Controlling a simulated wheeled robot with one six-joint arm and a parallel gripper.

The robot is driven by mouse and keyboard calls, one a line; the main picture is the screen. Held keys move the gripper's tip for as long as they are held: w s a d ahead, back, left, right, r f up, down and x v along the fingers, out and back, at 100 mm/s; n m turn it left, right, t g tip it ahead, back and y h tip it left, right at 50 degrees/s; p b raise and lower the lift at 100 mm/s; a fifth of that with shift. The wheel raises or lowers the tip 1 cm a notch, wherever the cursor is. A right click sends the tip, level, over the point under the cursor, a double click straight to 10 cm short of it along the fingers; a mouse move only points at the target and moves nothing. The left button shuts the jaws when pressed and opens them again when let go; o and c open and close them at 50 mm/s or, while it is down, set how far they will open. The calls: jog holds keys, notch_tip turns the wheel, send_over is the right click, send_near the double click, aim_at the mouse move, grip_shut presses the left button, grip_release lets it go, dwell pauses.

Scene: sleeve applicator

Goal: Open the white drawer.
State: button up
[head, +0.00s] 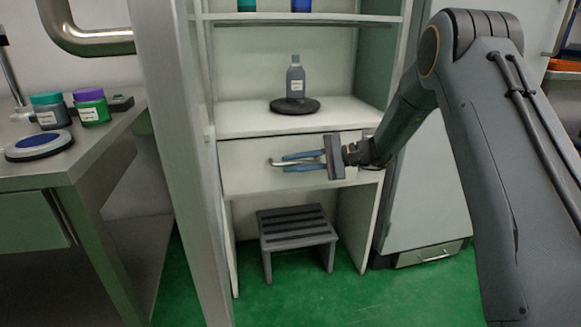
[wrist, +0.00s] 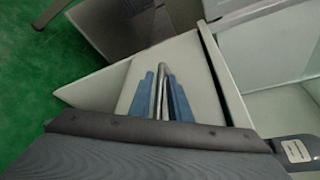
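The white drawer (head: 245,180) sits under the shelf top of a white cabinet in the head view. Its front also shows in the wrist view (wrist: 130,92). Whether it stands slightly out of the cabinet I cannot tell. A metal bar handle (head: 276,162) is on the drawer front, partly hidden by my fingers. My gripper (head: 285,163) points left across the drawer front. Its two blue fingers lie on either side of the handle, which shows between them in the wrist view (wrist: 161,88). The fingers look apart, with narrow gaps beside the bar.
A grey bottle (head: 295,80) stands on a dark round base (head: 294,106) on the shelf above. A grey step stool (head: 296,228) stands under the drawer. A pale post (head: 178,150) rises to the left, beside a bench with jars (head: 91,106). Green floor is clear in front.

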jog(key=shift+a+f, duration=0.15)
jog(key=shift+a, duration=0.4)
grip_shut()
